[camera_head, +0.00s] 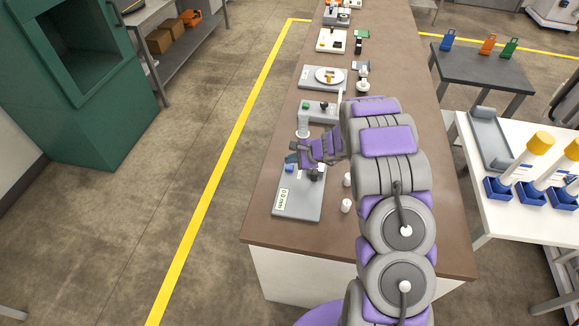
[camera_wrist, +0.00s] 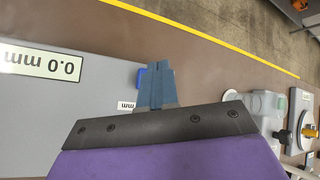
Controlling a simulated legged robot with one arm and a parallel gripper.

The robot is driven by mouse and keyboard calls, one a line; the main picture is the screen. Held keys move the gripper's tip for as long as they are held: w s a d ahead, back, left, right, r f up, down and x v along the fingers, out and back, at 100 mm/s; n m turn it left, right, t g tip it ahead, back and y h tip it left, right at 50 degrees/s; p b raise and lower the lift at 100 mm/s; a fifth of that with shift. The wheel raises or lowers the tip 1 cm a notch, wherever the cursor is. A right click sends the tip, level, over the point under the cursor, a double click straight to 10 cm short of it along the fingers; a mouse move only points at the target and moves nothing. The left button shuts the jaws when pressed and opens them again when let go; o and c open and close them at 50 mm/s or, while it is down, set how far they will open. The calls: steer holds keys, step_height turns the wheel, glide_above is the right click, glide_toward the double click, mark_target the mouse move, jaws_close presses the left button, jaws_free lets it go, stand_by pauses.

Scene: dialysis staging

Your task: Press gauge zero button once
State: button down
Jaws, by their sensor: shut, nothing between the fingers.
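The gauge (camera_head: 290,208) is a grey plate on the brown bench in the head view; its grey surface fills the left of the wrist view (camera_wrist: 60,110). Its display (camera_head: 283,202) reads 0.0 mm and shows upside down in the wrist view (camera_wrist: 42,62). A blue button (camera_head: 290,169) sits near the gauge's far left edge; in the wrist view a sliver of it (camera_wrist: 140,78) shows left of my fingers, which hide the rest. My gripper (camera_head: 291,158) is shut and empty, close by the button (camera_wrist: 155,66). I cannot tell whether they touch.
Two small white cylinders (camera_head: 346,205) stand right of the gauge. Farther along the bench are a device with a green button (camera_head: 318,112) and a round-plate scale (camera_head: 322,78). A white table (camera_head: 500,205) with blue holders stands right. Floor left of the bench is clear.

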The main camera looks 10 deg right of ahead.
mark_target(291, 169)
steer(key=shift+r+p, duration=1.1)
steer(key=shift+r, duration=1.05)
steer(key=shift+s+a+r, duration=0.1)
steer(key=shift+r, duration=0.2)
steer(key=s+a+r+n+g, duration=0.3)
steer(key=s+a+r+n, duration=0.15)
steer(key=s+r, duration=0.55)
steer(key=s+a+r+n+g, duration=0.2)
steer(key=s+a+r+n, duration=0.35)
steer(key=s, duration=0.75)
steer(key=s+d+r+n+g+h, duration=0.1)
steer(key=s+d+r+n+h, duration=0.1)
steer(key=s, duration=0.6)
steer(key=s+d+r+n+g+h, duration=0.1)
steer(key=s+d+r+n+h, duration=0.1)
steer(key=s, duration=0.7)
steer(key=s+d+r+n+h, duration=0.3)
steer(key=s+d, duration=0.2)
steer(key=s, duration=0.4)
steer(key=shift+d+r+g, duration=0.15)
steer(key=shift+d+g, duration=0.15)
steer(key=shift+g, duration=0.1)
